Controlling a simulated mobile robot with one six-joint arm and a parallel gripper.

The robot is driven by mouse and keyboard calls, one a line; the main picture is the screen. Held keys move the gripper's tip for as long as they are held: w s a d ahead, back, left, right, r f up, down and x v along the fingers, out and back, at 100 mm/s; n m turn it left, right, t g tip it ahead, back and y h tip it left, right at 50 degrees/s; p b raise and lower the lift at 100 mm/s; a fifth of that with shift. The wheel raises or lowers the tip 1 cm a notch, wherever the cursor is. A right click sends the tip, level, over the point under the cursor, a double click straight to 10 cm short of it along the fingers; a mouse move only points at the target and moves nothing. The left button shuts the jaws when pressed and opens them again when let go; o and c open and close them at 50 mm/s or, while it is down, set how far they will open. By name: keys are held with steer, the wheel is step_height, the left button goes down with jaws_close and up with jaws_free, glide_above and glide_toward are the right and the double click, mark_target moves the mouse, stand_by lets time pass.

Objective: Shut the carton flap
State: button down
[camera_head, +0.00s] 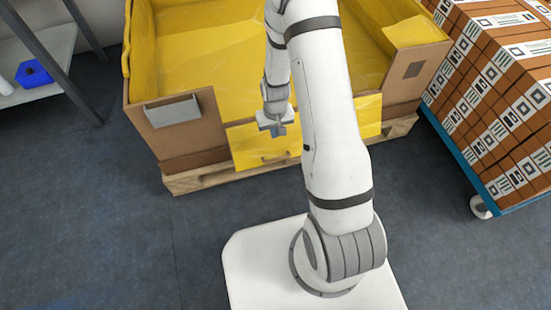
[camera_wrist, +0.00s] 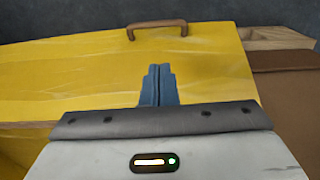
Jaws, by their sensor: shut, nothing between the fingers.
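The carton (camera_head: 185,142) is a large brown box with a yellow inside, standing on a wooden pallet. Its yellow flap (camera_head: 250,142) hangs down at the front, between brown front panels, with a brown handle (camera_head: 274,157) near its lower edge. My gripper (camera_head: 279,131) is shut and empty, in front of the flap and above the handle. In the wrist view the blue-grey fingertips (camera_wrist: 160,70) lie over the yellow flap (camera_wrist: 80,75), with the handle (camera_wrist: 157,29) beyond them. I cannot tell whether they touch it. My arm hides part of the flap in the head view.
A blue cart (camera_head: 470,160) stacked with labelled brown boxes (camera_head: 500,105) stands at the right. A grey shelf (camera_head: 45,55) with a blue bin (camera_head: 34,74) is at the left. A pallet (camera_head: 205,181) edge sticks out below the carton. The floor in front is clear.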

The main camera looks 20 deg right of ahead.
mark_target(274, 152)
step_height(274, 152, down, 13)
steer(key=b, duration=0.4)
steer(key=shift+w+f+b, duration=0.1)
steer(key=shift+b, duration=0.2)
